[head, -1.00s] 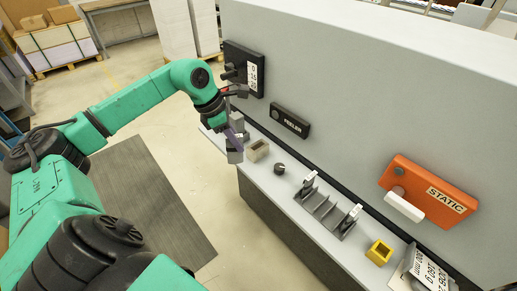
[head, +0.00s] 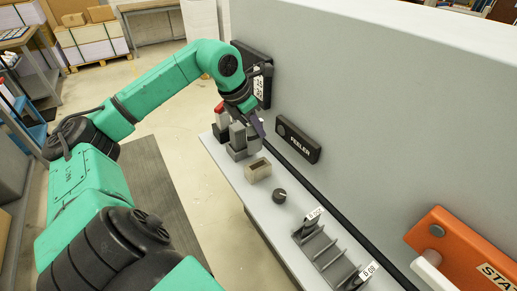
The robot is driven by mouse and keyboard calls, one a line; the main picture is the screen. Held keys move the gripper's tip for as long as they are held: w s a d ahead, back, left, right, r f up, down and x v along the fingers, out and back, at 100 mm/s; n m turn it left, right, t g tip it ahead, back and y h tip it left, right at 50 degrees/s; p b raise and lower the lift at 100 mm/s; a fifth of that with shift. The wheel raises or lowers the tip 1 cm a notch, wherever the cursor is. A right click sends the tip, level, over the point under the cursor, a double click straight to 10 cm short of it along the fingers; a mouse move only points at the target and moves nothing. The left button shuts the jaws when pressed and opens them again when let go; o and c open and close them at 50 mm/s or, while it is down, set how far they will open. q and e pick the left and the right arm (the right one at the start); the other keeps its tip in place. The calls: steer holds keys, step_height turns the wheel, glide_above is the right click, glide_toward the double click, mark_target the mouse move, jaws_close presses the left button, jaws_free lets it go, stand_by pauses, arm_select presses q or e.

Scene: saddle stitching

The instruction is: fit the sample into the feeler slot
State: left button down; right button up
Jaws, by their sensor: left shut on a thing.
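The black feeler box (head: 298,141), lettered FEELER, is on the wall just right of the gripper. The piece looks apart from the box. I cannot make out a slot on the feeler box. My right gripper is not in view.
An orange STATIC unit (head: 446,240) is on the wall.

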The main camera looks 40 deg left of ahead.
mark_target(260, 148)
arm_select(q)
steer(key=f+b, duration=0.1)
steer(key=f, duration=0.1)
steer(key=f+b, duration=0.1)
steer(key=f, duration=0.1)
steer(key=w+f+b, duration=0.1)
steer(key=f, duration=0.1)
steer(key=shift+w+f, duration=0.1)
steer(key=shift+f, duration=0.3)
steer(key=shift+b+x, duration=0.95)
steer(key=shift+b, duration=0.05)
steer(key=f+b, duration=0.1)
steer(key=s+f+b, duration=0.1)
steer(key=f, duration=0.1)
steer(key=shift+a+b, duration=0.1)
steer(key=shift+b, duration=0.3)
steer(key=shift+w+r+p, duration=0.2)
steer(key=shift+p, duration=0.1)
steer(key=c, duration=0.8)
jaws_free()
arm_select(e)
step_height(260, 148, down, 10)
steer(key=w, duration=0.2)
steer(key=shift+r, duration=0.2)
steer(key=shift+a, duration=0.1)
